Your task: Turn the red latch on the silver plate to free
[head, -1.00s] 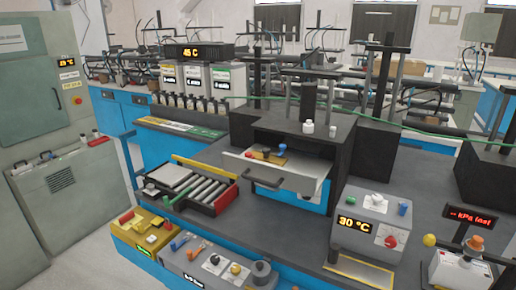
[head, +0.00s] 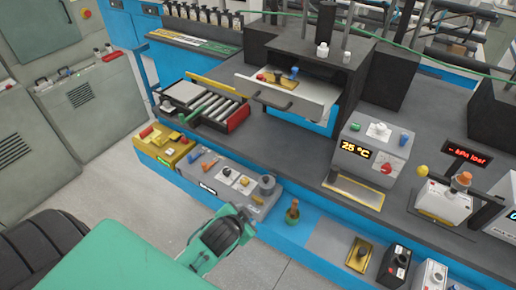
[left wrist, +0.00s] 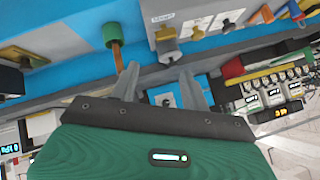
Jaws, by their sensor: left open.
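A grey panel (head: 218,192) on the front bench edge carries a blue lever (head: 194,156), a small red-orange lever (head: 208,165), two white switch plates and a dark knob (head: 267,184). The red-orange lever is small, and I cannot tell for sure that it is the latch meant, nor its setting. My left gripper (head: 240,213) is just in front of this panel, low and to the right of the lever. In the left wrist view my left gripper (left wrist: 158,82) is open and empty, its two fingers apart. My right gripper is not in view.
A green-and-orange handle (head: 292,212) stands close right of my left gripper. A yellow box with a red handle (head: 166,147) is left of the panel. A roller tray (head: 235,118), an open drawer (head: 318,110) and a temperature box (head: 362,147) are behind. Floor space lies in front.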

